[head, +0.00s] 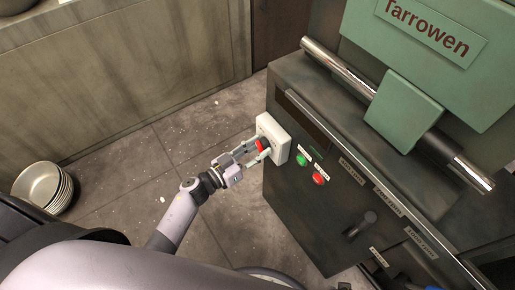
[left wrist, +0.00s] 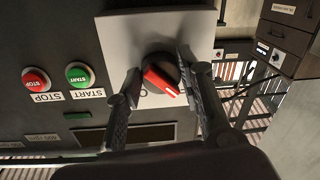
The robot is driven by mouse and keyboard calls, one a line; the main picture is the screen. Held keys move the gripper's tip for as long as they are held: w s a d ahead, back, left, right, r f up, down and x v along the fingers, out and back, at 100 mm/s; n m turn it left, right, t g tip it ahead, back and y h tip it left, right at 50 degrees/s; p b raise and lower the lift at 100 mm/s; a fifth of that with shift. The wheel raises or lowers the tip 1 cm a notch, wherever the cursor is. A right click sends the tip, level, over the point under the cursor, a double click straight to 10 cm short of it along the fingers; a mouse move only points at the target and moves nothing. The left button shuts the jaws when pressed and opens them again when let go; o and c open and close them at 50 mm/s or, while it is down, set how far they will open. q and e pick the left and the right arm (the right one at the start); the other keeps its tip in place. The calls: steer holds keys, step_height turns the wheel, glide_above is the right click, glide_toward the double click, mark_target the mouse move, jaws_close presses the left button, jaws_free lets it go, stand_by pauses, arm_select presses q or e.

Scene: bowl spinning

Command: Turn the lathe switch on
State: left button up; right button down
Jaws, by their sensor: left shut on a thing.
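The lathe switch is a rotary knob (head: 262,145) with a red handle on a pale box (head: 274,131) at the left end of the lathe's dark front. In the left wrist view the red and black knob (left wrist: 163,82) sits on a white plate (left wrist: 112,35), its red handle slanting down to the right. My left gripper (head: 259,150) reaches it from the left. Its two fingers are closed on either side of the knob. The fingers hide part of the switch plate and its lettering. My right gripper is not in view.
The green START button (head: 302,160) and red STOP button (head: 320,179) are just right of the switch. A black lever (head: 362,224) sticks out lower on the front. Stacked bowls (head: 41,187) stand on the floor at left. The tiled floor left of the lathe is mostly clear.

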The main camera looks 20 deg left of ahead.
arm_select(q)
steer(key=shift+w+a+m+h+b, duration=0.2)
steer(key=shift+m+b, duration=0.65)
steer(key=shift+m, duration=2.3)
steer(key=shift+s+d+m+h+b, duration=0.1)
steer(key=shift+m+h+b, duration=0.5)
steer(key=shift+m, duration=2.6)
steer(key=shift+w+a+m+b, duration=0.1)
steer(key=shift+m+b, duration=1)
steer(key=shift+m, duration=2.05)
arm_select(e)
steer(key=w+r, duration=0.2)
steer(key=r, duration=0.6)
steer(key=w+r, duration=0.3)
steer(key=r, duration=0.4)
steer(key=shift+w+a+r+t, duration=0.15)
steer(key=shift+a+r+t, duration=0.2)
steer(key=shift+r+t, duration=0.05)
arm_select(q)
steer(key=o, duration=1.2)
steer(key=shift+c, duration=0.2)
